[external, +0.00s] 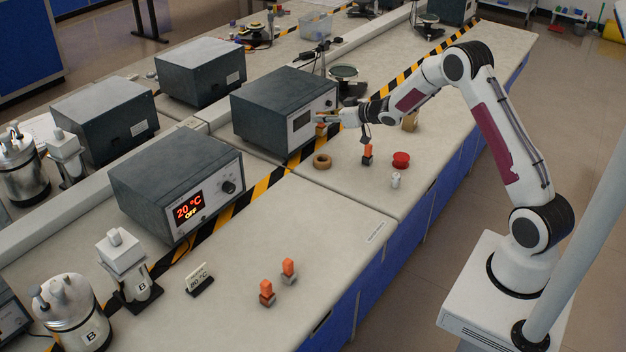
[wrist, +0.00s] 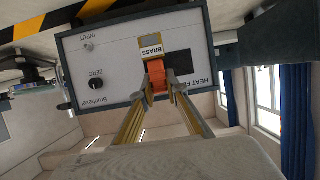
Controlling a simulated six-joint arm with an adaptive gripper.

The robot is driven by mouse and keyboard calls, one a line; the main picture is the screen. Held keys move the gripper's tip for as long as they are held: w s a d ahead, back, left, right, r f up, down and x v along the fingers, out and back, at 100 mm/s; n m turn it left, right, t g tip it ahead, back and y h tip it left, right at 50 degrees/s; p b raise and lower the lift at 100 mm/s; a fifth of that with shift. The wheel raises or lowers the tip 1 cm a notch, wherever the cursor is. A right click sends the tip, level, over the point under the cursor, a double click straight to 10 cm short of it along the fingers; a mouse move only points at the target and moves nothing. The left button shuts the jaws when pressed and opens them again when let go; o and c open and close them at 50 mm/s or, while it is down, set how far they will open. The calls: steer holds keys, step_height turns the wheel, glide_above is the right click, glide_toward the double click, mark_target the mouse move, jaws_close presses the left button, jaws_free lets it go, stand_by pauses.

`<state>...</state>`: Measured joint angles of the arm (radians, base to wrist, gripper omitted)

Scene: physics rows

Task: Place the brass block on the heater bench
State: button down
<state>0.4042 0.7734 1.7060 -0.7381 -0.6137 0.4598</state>
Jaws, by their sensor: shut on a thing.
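The brass block shows in the wrist view (wrist: 152,46) with a label reading BRASS and an orange grip. My gripper (wrist: 160,84) is shut on the orange grip. In the external view my gripper (external: 325,118) holds the block (external: 320,131) above the far bench, in front of a dark box with a pale front (external: 302,121). A grey unit with a red display reading 20 °C OFF (external: 188,210) stands on the near bench (external: 225,290). A sign there reads 80 °C (external: 200,281). I cannot tell from labels which surface is the heater bench.
Two orange-topped blocks (external: 267,293) (external: 288,271) stand on the near bench. A third (external: 367,155) stands on the far bench, near a brown ring (external: 322,160), a red button (external: 401,160) and a small white object (external: 396,181). The near bench's right part is clear.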

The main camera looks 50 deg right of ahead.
steer(key=s+a+n+g+y, duration=0.1)
steer(key=s+a+n+y, duration=0.2)
steer(key=a, duration=1.6)
steer(key=s+a+n+g+y, duration=0.15)
steer(key=a+n+y, duration=0.25)
steer(key=a, duration=1.4)
steer(key=s+a+n+g+y, duration=0.2)
steer(key=s+a+n+g, duration=0.1)
steer(key=s+a, duration=0.7)
steer(key=s+a+n+g+y, duration=0.3)
steer(key=s+a, duration=0.6)
steer(key=a, duration=1)
steer(key=shift+s+r, duration=0.2)
steer(key=shift+s, duration=0.2)
steer(key=shift+f, duration=0.15)
step_height(320, 180, down, 6)
steer(key=shift+f, duration=0.1)
steer(key=shift+f, duration=1.75)
